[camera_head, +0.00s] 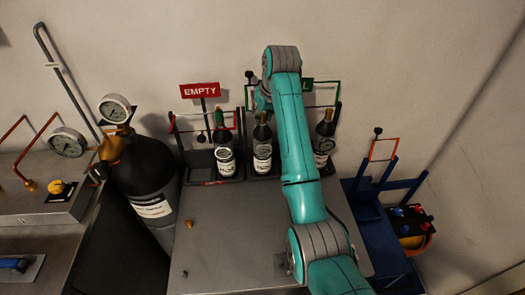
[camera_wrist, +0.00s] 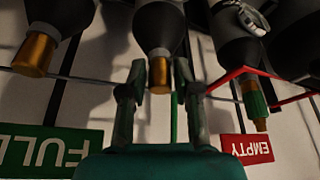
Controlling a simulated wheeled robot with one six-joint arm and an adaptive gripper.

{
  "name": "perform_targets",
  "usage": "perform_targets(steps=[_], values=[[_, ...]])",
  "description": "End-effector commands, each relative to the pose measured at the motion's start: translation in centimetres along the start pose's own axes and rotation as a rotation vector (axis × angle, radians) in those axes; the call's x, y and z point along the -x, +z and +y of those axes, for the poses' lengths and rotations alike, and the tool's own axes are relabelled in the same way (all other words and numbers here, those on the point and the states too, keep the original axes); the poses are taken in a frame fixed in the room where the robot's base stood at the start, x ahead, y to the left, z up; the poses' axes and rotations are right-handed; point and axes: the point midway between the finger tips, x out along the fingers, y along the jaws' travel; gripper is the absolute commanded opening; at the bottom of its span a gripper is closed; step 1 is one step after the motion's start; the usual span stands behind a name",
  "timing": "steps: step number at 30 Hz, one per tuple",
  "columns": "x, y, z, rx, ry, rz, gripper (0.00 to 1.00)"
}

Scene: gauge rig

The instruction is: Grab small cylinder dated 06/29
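Three small dark cylinders with white labels stand in racks on the bench in the head view: a left one with a green top (camera_head: 224,160), a middle one with a gold top (camera_head: 262,155) and a right one (camera_head: 325,140). The dates are too small to read. In the wrist view, which is upside down, my gripper (camera_wrist: 160,76) is open. Its fingers stand on either side of the gold top (camera_wrist: 159,72) of the middle cylinder (camera_wrist: 158,26), with small gaps visible. The arm hides part of the racks and my gripper in the head view.
A red EMPTY sign (camera_head: 200,90) stands behind the left rack; a green FULL sign (camera_wrist: 38,150) shows in the wrist view. A large black cylinder (camera_head: 143,180) with gauges stands at left, a blue rack (camera_head: 372,205) at right. The bench front (camera_head: 225,230) is mostly clear.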

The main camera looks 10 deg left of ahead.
Motion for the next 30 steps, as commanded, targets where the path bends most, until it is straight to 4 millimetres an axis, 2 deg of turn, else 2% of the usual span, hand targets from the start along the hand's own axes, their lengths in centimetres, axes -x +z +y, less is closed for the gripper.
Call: perform_targets(steps=[1, 3, 19, 23, 30], values=[[0.0, 0.0, 0.0, 0.0, 0.0, 0.0, 0.12], [0.0, 0.0, 0.0, 0.0, 0.0, 0.0, 0.0], [0.7, -0.4, 0.1, 0.0, 0.001, 0.004, 0.0], [2.2, -1.3, 0.2, -0.001, 0.003, 0.007, 0.0], [6.9, -3.6, 0.6, -0.005, 0.004, 0.007, 0.0]])
